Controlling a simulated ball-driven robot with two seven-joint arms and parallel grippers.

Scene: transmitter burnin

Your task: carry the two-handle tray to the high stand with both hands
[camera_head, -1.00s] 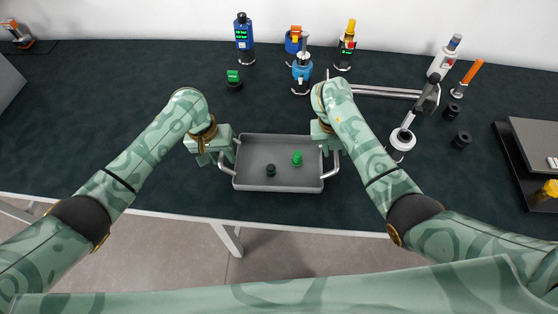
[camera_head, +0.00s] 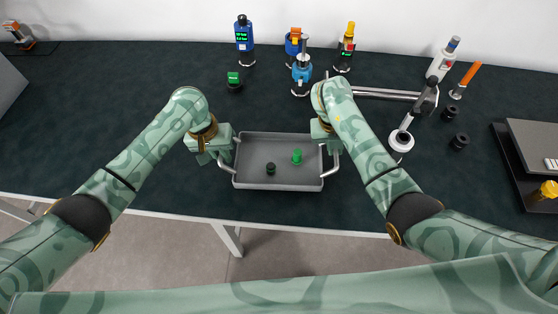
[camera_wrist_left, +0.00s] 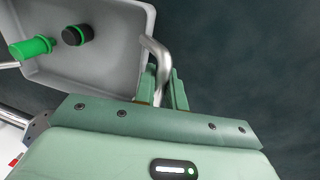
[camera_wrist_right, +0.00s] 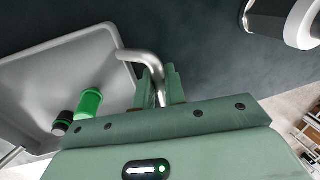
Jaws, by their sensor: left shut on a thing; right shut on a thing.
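The grey two-handle tray (camera_head: 278,187) is in front of me over the front part of the dark table, looking about level. My left gripper (camera_head: 233,150) is shut on the tray's left handle (camera_wrist_left: 155,48). My right gripper (camera_head: 327,147) is shut on the right handle (camera_wrist_right: 132,56). I cannot tell how far the tray is above the table. A grey platform on a black base (camera_head: 512,165) at the right edge may be the high stand; it is partly cut off.
Blue (camera_head: 244,37), light-blue (camera_head: 302,70) and yellow-topped (camera_head: 345,52) devices stand along the back. A green-topped part (camera_head: 234,80) stands nearer. A metal arm fixture (camera_head: 385,93) with a white ring (camera_head: 401,141) and black cylinders (camera_head: 459,141) lie between tray and platform.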

